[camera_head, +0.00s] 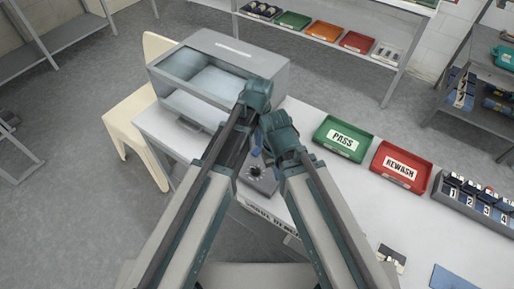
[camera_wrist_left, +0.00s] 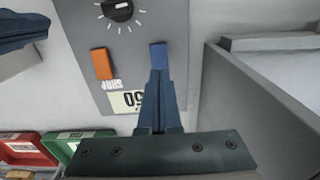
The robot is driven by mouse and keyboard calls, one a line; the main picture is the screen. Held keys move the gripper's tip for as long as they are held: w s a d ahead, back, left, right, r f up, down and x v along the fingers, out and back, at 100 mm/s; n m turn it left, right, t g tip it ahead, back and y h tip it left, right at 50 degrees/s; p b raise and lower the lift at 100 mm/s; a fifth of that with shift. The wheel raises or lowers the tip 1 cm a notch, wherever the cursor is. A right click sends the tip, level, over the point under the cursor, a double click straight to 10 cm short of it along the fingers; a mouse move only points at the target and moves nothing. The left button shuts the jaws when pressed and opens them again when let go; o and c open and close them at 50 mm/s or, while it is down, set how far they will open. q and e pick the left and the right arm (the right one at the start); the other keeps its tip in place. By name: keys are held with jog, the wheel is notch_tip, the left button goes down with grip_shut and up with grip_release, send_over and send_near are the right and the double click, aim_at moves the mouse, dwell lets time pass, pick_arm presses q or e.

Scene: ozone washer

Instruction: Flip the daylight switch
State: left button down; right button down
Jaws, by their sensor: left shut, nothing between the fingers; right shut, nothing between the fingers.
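The grey control panel (camera_wrist_left: 135,30) fills the upper middle of the left wrist view. It has a black dial (camera_wrist_left: 118,10), an orange switch (camera_wrist_left: 102,64) and a blue switch (camera_wrist_left: 158,55). I cannot tell from the labels which is the daylight switch. My left gripper (camera_wrist_left: 158,76) is shut and empty, its tips at the lower end of the blue switch; contact is unclear. In the head view the panel (camera_head: 262,184) is partly hidden by my arms. My right gripper (camera_head: 282,142) is to the right of my left one, shut, its fingertips hard to make out.
The washer cabinet (camera_head: 235,63) with a glass window stands at the bench's left. A green PASS tray (camera_head: 343,138) and a red REWASH tray (camera_head: 402,167) sit to the right, with a numbered rack (camera_head: 475,200) beyond. A grey wall (camera_wrist_left: 250,95) rises close right of my left gripper.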

aim_at(259, 149)
pick_arm(q)
notch_tip(259, 149, up, 5)
jog(key=p, duration=0.4)
jog(key=s+a+n+y, duration=0.1)
jog(key=s+a+n, duration=0.2)
jog(key=s, duration=1)
jog(key=shift+a, duration=1.5)
